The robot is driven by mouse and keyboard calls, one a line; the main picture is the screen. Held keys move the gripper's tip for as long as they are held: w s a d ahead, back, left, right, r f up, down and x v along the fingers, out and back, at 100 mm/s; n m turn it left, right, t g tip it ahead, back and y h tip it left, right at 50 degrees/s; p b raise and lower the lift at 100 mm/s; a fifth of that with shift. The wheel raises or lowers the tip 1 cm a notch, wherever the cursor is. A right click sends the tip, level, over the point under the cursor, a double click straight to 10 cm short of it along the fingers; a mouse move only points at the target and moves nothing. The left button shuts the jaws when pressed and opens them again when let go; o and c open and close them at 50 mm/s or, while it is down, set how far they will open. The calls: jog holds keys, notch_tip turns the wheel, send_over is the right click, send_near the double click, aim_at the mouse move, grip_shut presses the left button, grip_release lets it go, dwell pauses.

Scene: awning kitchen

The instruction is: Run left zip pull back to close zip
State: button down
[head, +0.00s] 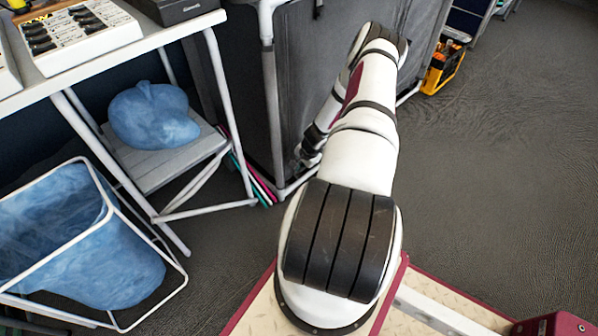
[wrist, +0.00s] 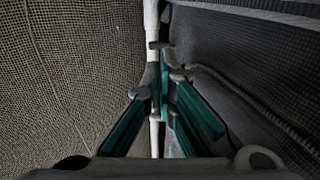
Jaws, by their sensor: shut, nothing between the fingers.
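My gripper (wrist: 160,88) has teal-lined fingers, and its tips meet in front of a white upright pole (wrist: 151,20). The fingers are shut with nothing between them. In the wrist view, a dark cord-like seam (wrist: 235,92), perhaps the zip line, slants down the dark fabric (wrist: 265,62) to the right of the fingers. I cannot pick out the zip pull for certain; the fingers cover part of that area.
A mesh panel (wrist: 70,75) fills the left of the wrist view, close to the fingers. In the head view, a white table (head: 85,60), a grey stool (head: 165,168) with a blue bag and a framed blue basket (head: 120,262) stand left. Open floor (head: 500,170) lies right.

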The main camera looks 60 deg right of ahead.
jog(key=c, duration=2.4)
grip_release()
jog(key=p+v, duration=0.2)
jog(key=v, duration=0.5)
jog(key=c, duration=1.8)
grip_release()
jog(key=shift+s+a, duration=0.1)
jog(key=shift+s, duration=0.15)
jog(key=shift+c, duration=0.2)
jog(key=shift+o, duration=0.7)
jog(key=s+a+f+m+t+y, duration=0.1)
jog(key=s+a+f+m+y, duration=0.2)
jog(key=s+a+f+m, duration=0.1)
jog(key=shift+a+f, duration=0.65)
jog(key=shift+a, duration=0.05)
jog(key=s+d+f+m+t+h, duration=0.4)
jog(key=m+t, duration=0.5)
jog(key=m, duration=0.5)
jog(key=w+d+f+h+b, duration=0.1)
jog(key=w+f+b, duration=0.4)
jog(key=w, duration=0.6)
jog(key=shift+w+d+f+b, duration=0.2)
jog(key=shift+w+d+b, duration=0.05)
jog(key=shift+d+b, duration=0.3)
